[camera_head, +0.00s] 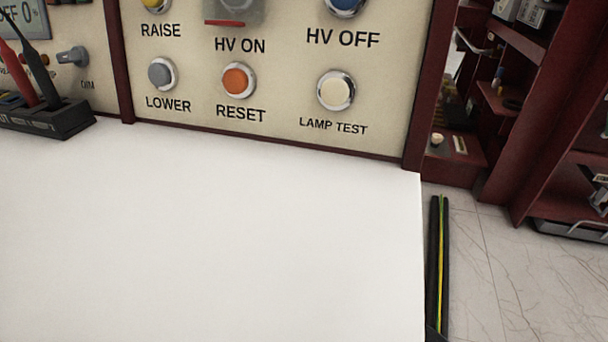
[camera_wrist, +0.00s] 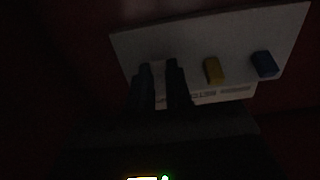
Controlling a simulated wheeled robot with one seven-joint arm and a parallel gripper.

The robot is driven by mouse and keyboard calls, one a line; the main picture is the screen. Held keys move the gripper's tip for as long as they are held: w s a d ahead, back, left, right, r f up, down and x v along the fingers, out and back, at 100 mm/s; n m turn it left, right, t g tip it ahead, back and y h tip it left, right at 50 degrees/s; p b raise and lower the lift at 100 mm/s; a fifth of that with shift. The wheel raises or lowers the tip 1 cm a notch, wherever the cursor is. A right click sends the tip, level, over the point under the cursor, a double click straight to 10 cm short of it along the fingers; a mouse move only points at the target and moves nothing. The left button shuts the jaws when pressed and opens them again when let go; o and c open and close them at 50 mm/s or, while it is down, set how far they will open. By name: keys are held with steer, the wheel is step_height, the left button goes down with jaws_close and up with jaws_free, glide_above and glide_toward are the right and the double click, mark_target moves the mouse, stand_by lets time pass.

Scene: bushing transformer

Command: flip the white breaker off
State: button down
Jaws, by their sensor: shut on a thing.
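The wrist view is very dark. My gripper (camera_wrist: 159,69) is in front of a pale panel (camera_wrist: 225,35), its two dark fingers close together at the left part of the breaker row. The fingers are shut on a pale piece between them, which appears to be the white breaker (camera_wrist: 159,75); the fingers hide most of it, and its switch position cannot be told. To its right are a yellow breaker (camera_wrist: 213,70) and a blue breaker (camera_wrist: 265,64). The head view shows neither my gripper nor the breakers.
The head view shows a bare white table (camera_head: 220,240) before a cream button panel (camera_head: 290,80). A black block with test probes (camera_head: 45,115) stands at the left. Dark red shelving (camera_head: 500,110) and dark cables (camera_head: 438,260) are at the right.

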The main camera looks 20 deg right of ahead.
steer(key=c, duration=1)
jaws_free()
steer(key=shift+c, duration=0.2)
steer(key=p+v, duration=0.2)
steer(key=v, duration=0.5)
steer(key=shift+s+a, duration=0.2)
steer(key=shift+s, duration=0.15)
steer(key=shift+a, duration=0.1)
